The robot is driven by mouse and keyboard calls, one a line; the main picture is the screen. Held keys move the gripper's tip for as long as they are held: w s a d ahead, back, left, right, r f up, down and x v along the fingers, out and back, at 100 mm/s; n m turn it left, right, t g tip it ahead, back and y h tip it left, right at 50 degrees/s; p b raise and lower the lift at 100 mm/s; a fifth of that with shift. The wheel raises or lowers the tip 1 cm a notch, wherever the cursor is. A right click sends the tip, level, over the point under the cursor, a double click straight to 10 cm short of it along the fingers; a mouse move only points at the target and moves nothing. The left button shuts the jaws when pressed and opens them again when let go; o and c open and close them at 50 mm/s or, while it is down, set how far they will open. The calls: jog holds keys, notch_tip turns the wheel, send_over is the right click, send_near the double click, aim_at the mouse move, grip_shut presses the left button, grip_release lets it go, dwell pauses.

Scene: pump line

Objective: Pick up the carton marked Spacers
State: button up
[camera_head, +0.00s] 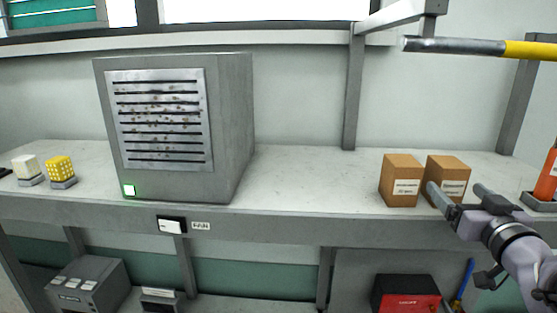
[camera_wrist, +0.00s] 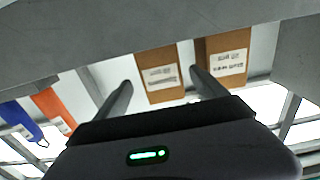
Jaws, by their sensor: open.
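Two brown cartons with white labels stand side by side on the grey bench, a left carton (camera_head: 401,171) and a right carton (camera_head: 448,168). The label print is too small to read, so I cannot tell which is marked Spacers. My gripper (camera_head: 457,188) is open at the right carton, and its left finger covers part of that carton's front. In the wrist view, which looks upside down, this carton (camera_wrist: 158,60) shows between the spread fingers of my gripper (camera_wrist: 161,78). The other carton (camera_wrist: 227,52) is beyond the right finger there. Contact cannot be told.
A grey vented cabinet (camera_head: 235,125) stands on the bench at left, with small white (camera_head: 26,167) and yellow (camera_head: 60,168) blocks beside it. An orange item (camera_head: 548,176) stands at the far right. A yellow-ended bar (camera_head: 480,47) hangs above. The bench between cabinet and cartons is clear.

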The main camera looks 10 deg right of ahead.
jog(key=shift+w+r, duration=0.2)
jog(key=shift+w, duration=0.6)
jog(key=p+x, duration=0.1)
jog(key=x, duration=0.3)
jog(key=shift+w+d+p, duration=0.15)
jog(key=shift+w+p, duration=0.1)
jog(key=shift+p, duration=0.05)
jog(key=shift+w+d, duration=0.1)
jog(key=shift+w, duration=0.1)
jog(key=shift+s, duration=0.3)
jog(key=shift+c, duration=0.6)
jog(key=shift+r, duration=0.1)
jog(key=c, duration=1.5)
jog(key=shift+c, duration=0.8)
